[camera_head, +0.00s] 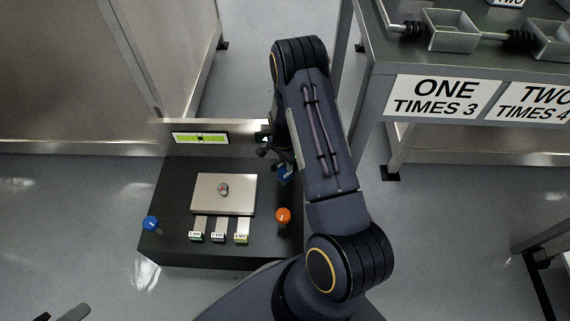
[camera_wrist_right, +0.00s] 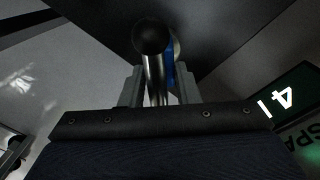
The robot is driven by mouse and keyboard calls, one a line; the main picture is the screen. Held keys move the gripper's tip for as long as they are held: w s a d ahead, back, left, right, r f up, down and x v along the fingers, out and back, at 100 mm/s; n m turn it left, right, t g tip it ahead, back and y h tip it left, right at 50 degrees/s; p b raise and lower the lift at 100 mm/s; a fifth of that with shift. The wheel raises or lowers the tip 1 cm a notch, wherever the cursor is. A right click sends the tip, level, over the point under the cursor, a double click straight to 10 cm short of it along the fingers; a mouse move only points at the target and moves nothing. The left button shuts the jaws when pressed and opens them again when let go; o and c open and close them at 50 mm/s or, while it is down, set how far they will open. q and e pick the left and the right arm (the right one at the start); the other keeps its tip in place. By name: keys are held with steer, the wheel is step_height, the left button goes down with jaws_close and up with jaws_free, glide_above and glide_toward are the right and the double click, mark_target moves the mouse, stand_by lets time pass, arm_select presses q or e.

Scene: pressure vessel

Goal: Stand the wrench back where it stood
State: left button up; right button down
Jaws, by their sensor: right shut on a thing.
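My right gripper (camera_head: 277,158) is at the back right of the dark console, mostly covered by my own arm in the head view. In the right wrist view, its two grey fingers (camera_wrist_right: 158,88) are shut on a metal shaft with a black ball end, which I take to be the wrench (camera_wrist_right: 154,78). Something blue shows right behind the shaft; a blue knob (camera_head: 285,174) also shows beside the gripper in the head view. Whether the wrench's lower end touches anything is hidden. My left gripper (camera_head: 58,316) shows only as grey finger parts, apart, at the bottom left edge.
The dark console (camera_head: 172,185) carries a metal plate (camera_head: 235,180), several labelled tabs, a blue knob (camera_head: 151,223) at left and an orange knob (camera_head: 283,215) at right. A lit green display (camera_head: 200,138) stands behind. A metal table (camera_head: 385,95) with signs stands right.

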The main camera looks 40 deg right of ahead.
steer(key=shift+w, duration=0.1)
steer(key=shift+f, duration=0.15)
steer(key=c, duration=1.1)
jaws_free()
steer(key=shift+r, duration=0.35)
steer(key=r+p, duration=0.2)
steer(key=r, duration=0.3)
steer(key=r+p, duration=0.2)
steer(key=r, duration=0.4)
steer(key=shift+w+r, duration=0.2)
steer(key=shift+r, duration=0.1)
